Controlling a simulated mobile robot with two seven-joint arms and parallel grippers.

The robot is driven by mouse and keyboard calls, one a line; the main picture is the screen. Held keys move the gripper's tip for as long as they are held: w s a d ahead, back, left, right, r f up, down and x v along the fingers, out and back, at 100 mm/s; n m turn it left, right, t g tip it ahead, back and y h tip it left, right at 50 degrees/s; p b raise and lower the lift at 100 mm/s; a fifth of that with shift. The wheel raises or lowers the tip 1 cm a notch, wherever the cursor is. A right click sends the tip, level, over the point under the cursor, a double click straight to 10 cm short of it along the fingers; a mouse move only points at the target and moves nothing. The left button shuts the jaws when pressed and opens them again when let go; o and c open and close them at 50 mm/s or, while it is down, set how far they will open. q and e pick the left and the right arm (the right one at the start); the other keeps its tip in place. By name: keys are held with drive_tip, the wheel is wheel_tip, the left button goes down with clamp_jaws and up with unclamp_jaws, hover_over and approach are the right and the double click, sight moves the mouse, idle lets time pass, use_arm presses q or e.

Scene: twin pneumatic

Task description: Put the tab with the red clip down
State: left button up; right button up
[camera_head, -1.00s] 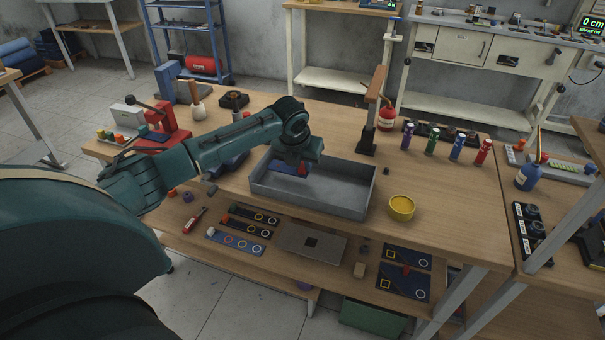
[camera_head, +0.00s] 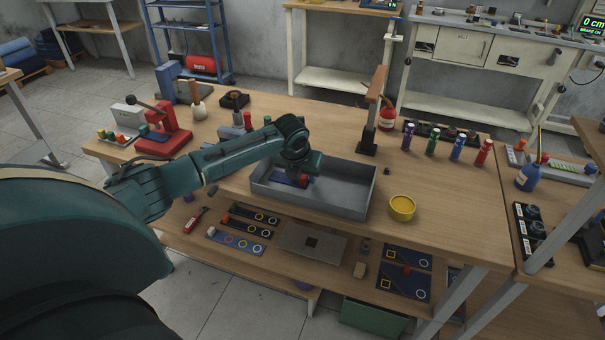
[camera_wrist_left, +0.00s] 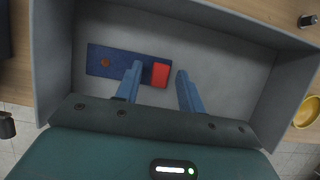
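The dark blue tab (camera_head: 285,177) with the red clip (camera_head: 303,180) is inside the grey tray, toward its left part. In the left wrist view the tab (camera_wrist_left: 112,62) looks flat on the tray floor, with an orange-brown round mark at its left end and the red clip (camera_wrist_left: 160,75) at its right end. My left gripper (camera_wrist_left: 160,70) is over the tray, its two blue fingers apart on either side of the red clip. Small gaps show beside the clip. In the head view the arm and gripper (camera_head: 299,176) partly cover the tab. My right gripper is out of view.
The grey tray (camera_head: 346,209) has raised walls around the gripper. A yellow bowl (camera_head: 402,207) stands to its right, and a post (camera_head: 370,125) behind it. Coloured cylinders (camera_head: 431,140) stand farther right. The tray's right part is empty.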

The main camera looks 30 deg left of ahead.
use_arm(q)
drive_tip(key=shift+r, duration=0.3)
drive_tip(key=v, duration=1.2)
drive_tip(key=d+f+n, duration=0.1)
drive_tip(key=d+f, duration=0.2)
drive_tip(key=s+d+f+n+h, duration=0.1)
drive_tip(key=d+f+n, duration=0.1)
drive_tip(key=d+f, duration=0.1)
drive_tip(key=s+d+f+n+t+h, duration=0.1)
drive_tip(key=d+f, duration=0.2)
drive_tip(key=shift+s+d+f+n, duration=0.2)
drive_tip(key=shift+d+n, duration=0.1)
drive_tip(key=shift+d, duration=0.1)
drive_tip(key=s+d+f+n+t+h, duration=0.2)
drive_tip(key=s+d+f+n+h, duration=0.1)
drive_tip(key=s+d+f+n, duration=0.45)
drive_tip(key=s+d+f+n+t, duration=0.2)
drive_tip(key=s+d+n+t, duration=0.1)
drive_tip(key=s+n, duration=1)
drive_tip(key=n, duration=0.5)
drive_tip(key=shift+d+y, duration=0.3)
drive_tip(key=shift+d, duration=0.05)
drive_tip(key=shift+p, duration=0.3)
